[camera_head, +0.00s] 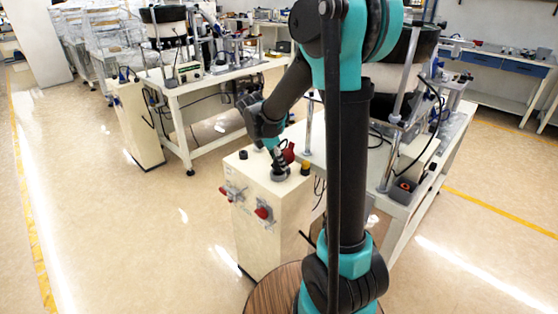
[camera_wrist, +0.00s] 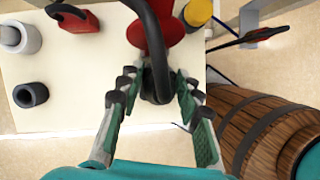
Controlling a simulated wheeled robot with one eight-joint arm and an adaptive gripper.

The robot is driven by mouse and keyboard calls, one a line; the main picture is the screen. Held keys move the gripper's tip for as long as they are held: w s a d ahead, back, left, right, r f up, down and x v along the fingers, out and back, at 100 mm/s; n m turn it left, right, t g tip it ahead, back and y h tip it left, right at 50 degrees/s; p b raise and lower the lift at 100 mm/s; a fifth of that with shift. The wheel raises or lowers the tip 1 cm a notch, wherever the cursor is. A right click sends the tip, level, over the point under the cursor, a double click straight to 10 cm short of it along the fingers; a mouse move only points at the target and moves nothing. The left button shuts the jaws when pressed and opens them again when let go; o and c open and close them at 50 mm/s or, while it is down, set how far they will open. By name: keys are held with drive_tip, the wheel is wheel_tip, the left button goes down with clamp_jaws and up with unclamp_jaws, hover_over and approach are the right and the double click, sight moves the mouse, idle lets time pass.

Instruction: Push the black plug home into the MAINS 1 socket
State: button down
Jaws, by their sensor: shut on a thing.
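My gripper (camera_head: 273,150) reaches down to the top of a cream cabinet (camera_head: 252,178). In the wrist view its two fingers (camera_wrist: 158,92) stand on either side of a black rounded body (camera_wrist: 156,84), which I take for the black plug, and are shut on it. A red part (camera_wrist: 168,28) lies just beyond it; a red piece (camera_head: 288,152) also shows beside the gripper in the head view. A grey round collar (camera_head: 280,174) lies below the fingertips. No MAINS 1 label is readable. I cannot tell how deep the plug sits.
Red-and-grey fittings (camera_head: 264,213) stick out of the cabinet front. A yellow knob (camera_wrist: 198,12), a dark ring (camera_wrist: 31,95), a grey cylinder (camera_wrist: 22,37) and a red handle (camera_wrist: 75,17) stand around the gripper. A wooden barrel (camera_wrist: 265,125) is at right. Open floor lies left.

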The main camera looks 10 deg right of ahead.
drive_tip(key=shift+f, duration=0.8)
idle(0.4)
drive_tip(key=c, duration=1)
unclamp_jaws()
drive_tip(key=shift+o, duration=0.5)
drive_tip(key=shift+o, duration=0.7)
drive_tip(key=shift+r, duration=0.1)
drive_tip(key=shift+v, duration=3.5)
drive_tip(key=shift+w+d, duration=0.1)
drive_tip(key=shift+d, duration=0.1)
